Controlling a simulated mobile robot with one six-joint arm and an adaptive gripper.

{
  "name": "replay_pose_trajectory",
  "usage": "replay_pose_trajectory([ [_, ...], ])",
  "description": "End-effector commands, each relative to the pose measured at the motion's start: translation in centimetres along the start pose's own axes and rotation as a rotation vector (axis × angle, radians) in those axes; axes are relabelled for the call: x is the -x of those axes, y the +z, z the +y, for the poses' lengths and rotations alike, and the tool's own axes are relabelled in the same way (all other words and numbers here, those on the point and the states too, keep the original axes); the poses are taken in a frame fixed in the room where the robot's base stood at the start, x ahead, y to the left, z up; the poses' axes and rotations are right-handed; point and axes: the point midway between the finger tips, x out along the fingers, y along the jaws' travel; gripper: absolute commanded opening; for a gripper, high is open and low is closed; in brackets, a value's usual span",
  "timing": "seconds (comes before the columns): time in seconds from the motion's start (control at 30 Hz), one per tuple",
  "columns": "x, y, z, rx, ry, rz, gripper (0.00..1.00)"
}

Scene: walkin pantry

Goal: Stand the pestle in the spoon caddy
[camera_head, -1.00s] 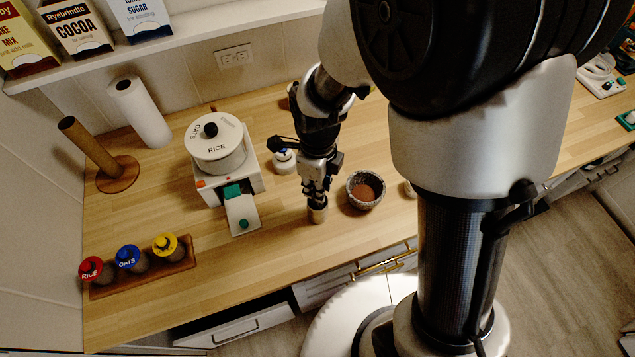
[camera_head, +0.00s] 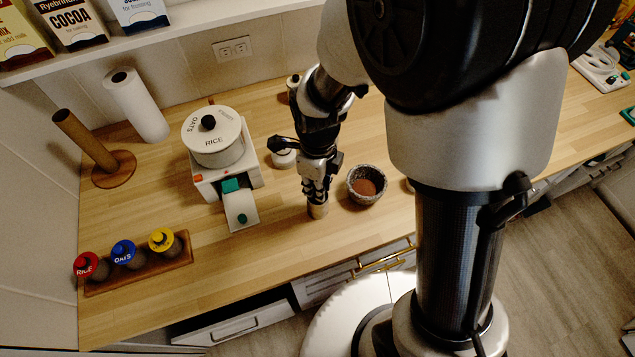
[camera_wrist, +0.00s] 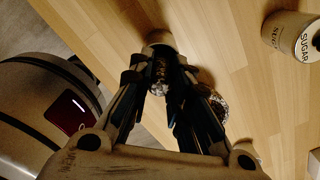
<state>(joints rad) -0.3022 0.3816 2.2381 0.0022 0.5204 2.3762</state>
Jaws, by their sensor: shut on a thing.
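My gripper (camera_head: 317,190) points down over the counter and is shut on the grey speckled pestle (camera_wrist: 160,84), which shows between the fingers in the wrist view. Directly below the fingertips is a small tan round cup (camera_head: 318,211), which looks like the spoon caddy; it also shows in the wrist view (camera_wrist: 160,38). The pestle's lower end is at or over the cup. The fingers hide the cup's mouth, so I cannot tell how far inside the pestle is.
A speckled mortar (camera_head: 353,190) with brown powder stands close right of the gripper. A jar rack (camera_head: 190,259) is at front left. A sugar canister (camera_wrist: 288,38) shows in the wrist view.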

Motion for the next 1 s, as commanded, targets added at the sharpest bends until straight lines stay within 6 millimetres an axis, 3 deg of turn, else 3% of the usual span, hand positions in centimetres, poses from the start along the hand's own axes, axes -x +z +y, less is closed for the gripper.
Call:
replay_pose_trajectory([
  [1.0,-1.0,0.0,0.0,0.0,0.0,0.0,0.0],
])
